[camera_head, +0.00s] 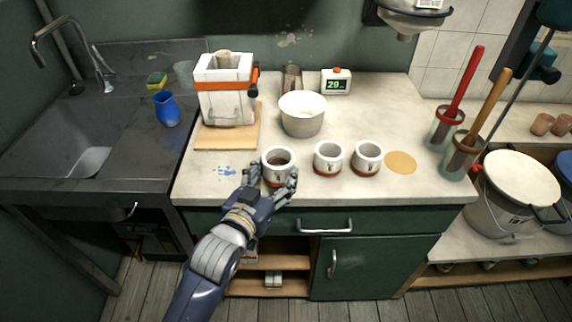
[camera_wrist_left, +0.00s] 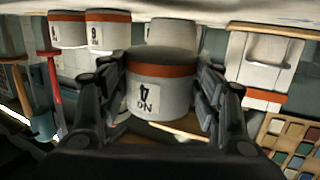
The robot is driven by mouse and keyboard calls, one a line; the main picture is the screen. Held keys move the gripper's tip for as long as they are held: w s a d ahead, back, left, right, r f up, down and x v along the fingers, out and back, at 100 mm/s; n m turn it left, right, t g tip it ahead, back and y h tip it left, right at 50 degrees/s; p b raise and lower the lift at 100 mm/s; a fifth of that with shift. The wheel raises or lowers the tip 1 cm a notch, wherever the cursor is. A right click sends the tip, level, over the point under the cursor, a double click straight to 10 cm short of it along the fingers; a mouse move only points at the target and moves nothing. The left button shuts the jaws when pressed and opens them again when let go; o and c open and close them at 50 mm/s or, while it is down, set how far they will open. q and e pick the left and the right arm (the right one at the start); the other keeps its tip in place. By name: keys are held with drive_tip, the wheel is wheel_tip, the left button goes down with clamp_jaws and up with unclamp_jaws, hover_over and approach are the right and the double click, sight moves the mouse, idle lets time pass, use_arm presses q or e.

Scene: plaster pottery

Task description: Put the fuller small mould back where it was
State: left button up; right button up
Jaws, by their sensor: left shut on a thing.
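My left gripper (camera_head: 270,181) is shut on a small white mould (camera_head: 279,157) near the counter's front edge. The mould has a reddish-orange band and a number label, and dark brown shows inside it. In the left wrist view, which looks upside down, the fingers (camera_wrist_left: 160,98) grip both sides of this mould (camera_wrist_left: 160,93); it is upright and seems raised off the counter. Two similar small moulds, a middle one (camera_head: 328,158) and a right one (camera_head: 367,159), stand to its right. Their fill levels are hard to compare. A round tan mark (camera_head: 400,162) lies right of them. My right gripper is not in view.
Behind the small moulds stands a white bowl (camera_head: 303,116). A large strapped mould (camera_head: 224,95) stands on a wooden board (camera_head: 224,138) at the counter's left. A timer (camera_head: 336,83) is at the back; jars with red-handled (camera_head: 465,85) and wooden-handled tools stand right. Blue splashes mark the counter's front left.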

sight(282, 160)
use_arm(q)
drive_tip(key=x, duration=0.7)
drive_tip(key=shift+w+r, duration=0.3)
drive_tip(key=shift+w, duration=0.05)
drive_tip(key=shift+f+p, duration=0.4)
drive_tip(key=shift+f, duration=1.4)
drive_tip(key=shift+f, duration=0.1)
drive_tip(key=o, duration=1.3)
drive_tip(key=shift+f, duration=0.1)
drive_tip(key=shift+o, duration=0.2)
drive_tip(key=shift+r, duration=0.3)
drive_tip(key=v, duration=1.2)
drive_tip(key=shift+f+b, duration=0.15)
drive_tip(key=shift+b, duration=0.2)
